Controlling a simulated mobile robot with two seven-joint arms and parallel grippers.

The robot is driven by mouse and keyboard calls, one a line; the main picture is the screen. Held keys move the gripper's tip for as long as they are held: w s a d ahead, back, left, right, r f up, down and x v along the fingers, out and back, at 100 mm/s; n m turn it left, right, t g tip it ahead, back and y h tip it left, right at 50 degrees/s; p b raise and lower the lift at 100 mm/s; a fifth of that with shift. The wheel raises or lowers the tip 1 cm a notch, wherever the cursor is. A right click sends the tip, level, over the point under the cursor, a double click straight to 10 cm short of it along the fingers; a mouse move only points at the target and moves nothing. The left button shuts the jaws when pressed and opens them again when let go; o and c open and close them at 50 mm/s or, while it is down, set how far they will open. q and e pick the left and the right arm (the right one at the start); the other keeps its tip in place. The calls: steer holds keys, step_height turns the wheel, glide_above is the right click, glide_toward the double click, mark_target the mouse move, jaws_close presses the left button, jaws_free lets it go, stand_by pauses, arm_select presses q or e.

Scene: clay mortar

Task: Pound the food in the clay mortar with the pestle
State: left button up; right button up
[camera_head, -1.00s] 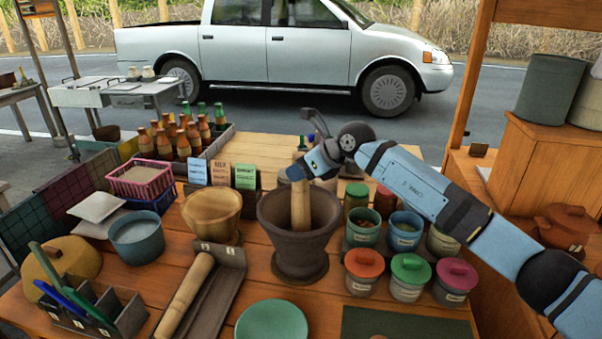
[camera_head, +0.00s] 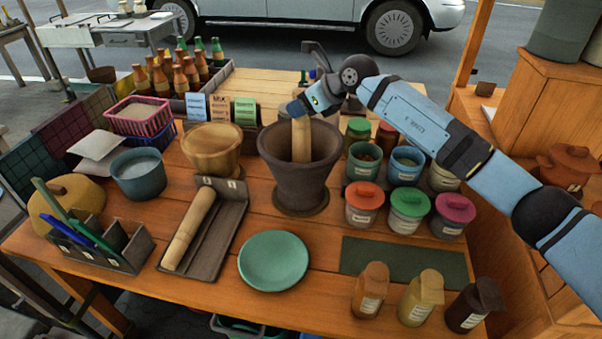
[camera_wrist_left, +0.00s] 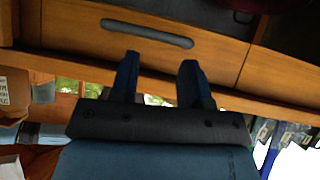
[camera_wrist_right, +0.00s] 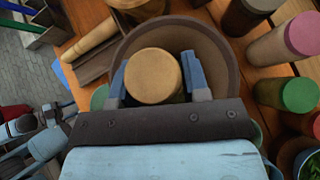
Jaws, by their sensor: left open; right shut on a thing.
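The dark clay mortar (camera_head: 300,185) stands upright on the wooden table. A wooden pestle (camera_head: 301,140) stands nearly upright with its lower end inside the mortar. My right gripper (camera_head: 298,106) is shut on the pestle's top; in the right wrist view the pestle's round end (camera_wrist_right: 153,76) sits between the two blue fingers, above the mortar's bowl (camera_wrist_right: 215,50). The food inside the mortar cannot be seen. My left gripper (camera_wrist_left: 156,75) shows only in its own wrist view, open and empty, away from the mortar, with a wooden surface beyond it.
A wooden mortar (camera_head: 212,150) stands just left of the clay one, and a second pestle (camera_head: 190,228) lies on a dark tray (camera_head: 226,222). A green plate (camera_head: 273,262) lies in front. Lidded jars (camera_head: 409,205) stand close on the right, bottles (camera_head: 422,300) at the front right.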

arm_select(q)
steer(key=shift+w+f+b, duration=0.1)
steer(key=shift+f+b, duration=0.5)
steer(key=shift+f, duration=0.2)
arm_select(e)
step_height(320, 180, down, 3)
steer(key=shift+w+a+f, duration=0.1)
steer(key=shift+f, duration=0.1)
